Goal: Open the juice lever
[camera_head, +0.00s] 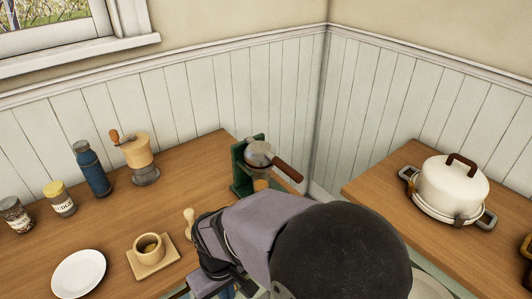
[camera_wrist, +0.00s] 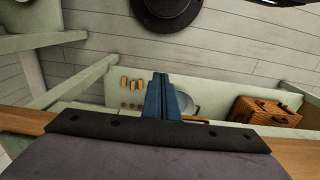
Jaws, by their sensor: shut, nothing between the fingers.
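The juice press (camera_head: 240,177) stands near the back right corner of the left wooden counter. It has a green frame and a round grey metal head. Its brown lever handle (camera_head: 288,170) slopes down to the right, past the counter's edge. My arm fills the lower middle of the head view, in front of the press and partly covering its lower front. My gripper (camera_wrist: 160,80) shows in the wrist view with its blue fingers shut and nothing between them. The wrist view does not show the press, and my gripper is apart from the lever.
A cup on a wooden saucer (camera_head: 168,268), a plate (camera_head: 78,273), a grinder (camera_head: 141,160), a blue bottle (camera_head: 91,172) and jars stand on the left counter. A white pot (camera_head: 452,187) sits on the right counter. A wicker basket (camera_wrist: 265,111) is on a lower shelf.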

